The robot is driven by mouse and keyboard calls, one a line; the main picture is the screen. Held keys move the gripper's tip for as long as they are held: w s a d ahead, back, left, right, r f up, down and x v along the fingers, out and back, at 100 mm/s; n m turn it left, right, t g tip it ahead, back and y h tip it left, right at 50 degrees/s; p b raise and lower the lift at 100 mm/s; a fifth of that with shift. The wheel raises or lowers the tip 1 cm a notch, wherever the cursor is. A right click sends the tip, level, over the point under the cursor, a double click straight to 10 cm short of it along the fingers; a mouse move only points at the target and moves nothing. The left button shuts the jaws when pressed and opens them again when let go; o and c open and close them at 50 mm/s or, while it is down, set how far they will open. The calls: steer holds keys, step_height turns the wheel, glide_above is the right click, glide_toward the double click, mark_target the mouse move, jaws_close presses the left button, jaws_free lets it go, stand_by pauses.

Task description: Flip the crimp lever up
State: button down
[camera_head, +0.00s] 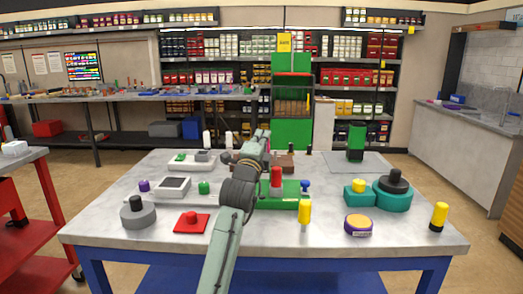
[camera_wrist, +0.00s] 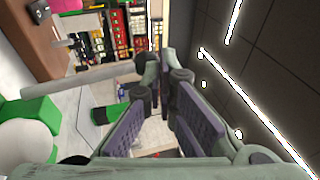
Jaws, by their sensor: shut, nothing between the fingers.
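My gripper (camera_head: 261,137) is above the far middle part of the grey table, mostly hidden behind my own wrist in the head view. In the wrist view its fingers (camera_wrist: 160,75) converge and are shut with nothing between them. A pale grey rod with a dark round end (camera_wrist: 85,80) crosses the left of the wrist view and ends close beside the fingertips; I cannot tell whether they touch. It may be the crimp lever, but I cannot confirm this. In the head view no part is clearly recognisable as the lever near my gripper.
The table (camera_head: 140,225) holds a green block with a red cylinder (camera_head: 277,180), teal parts (camera_head: 393,197), a yellow-topped peg (camera_head: 305,211), a red plate (camera_head: 192,223) and a grey disc (camera_head: 137,217). The front edge is mostly clear. Shelves stand behind.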

steer(key=shift+w+r+g, duration=0.2)
steer(key=shift+w+g, duration=0.5)
steer(key=shift+w, duration=0.85)
